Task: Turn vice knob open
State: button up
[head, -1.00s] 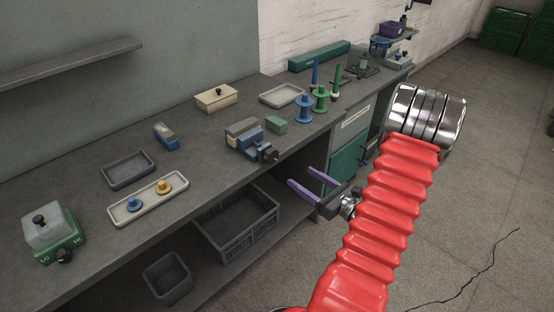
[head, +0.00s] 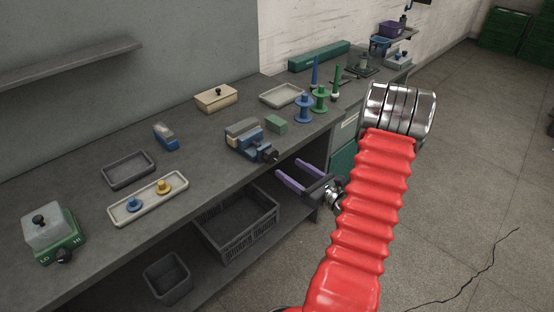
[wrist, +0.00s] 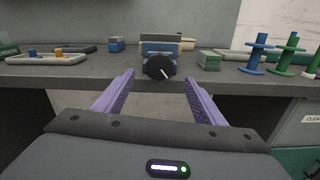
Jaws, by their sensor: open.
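A blue and grey vice (head: 245,138) stands at the front edge of the bench, with something pale between its jaws. Its dark round knob (wrist: 159,67) faces me in the wrist view, with a white pointer mark slanting to the lower right. In the head view the knob (head: 271,156) sticks out at the bench edge. My gripper (head: 288,174) is open and empty, in front of the bench and a little below the knob. In the wrist view its two purple fingers (wrist: 158,88) are spread on either side of the knob, apart from it.
A green block (head: 277,124) lies right of the vice, with blue (head: 304,110) and green (head: 320,100) spools beyond. A pale tray (head: 148,199) with two small knobbed pieces is on the left. A grey crate (head: 237,224) sits on the shelf below the bench.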

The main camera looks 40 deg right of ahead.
aim_at(274, 157)
jog(key=w, duration=0.8)
jog(key=shift+a, duration=0.1)
jog(key=shift+c, duration=0.5)
jog(key=c, duration=0.9)
jog(key=shift+c, duration=0.3)
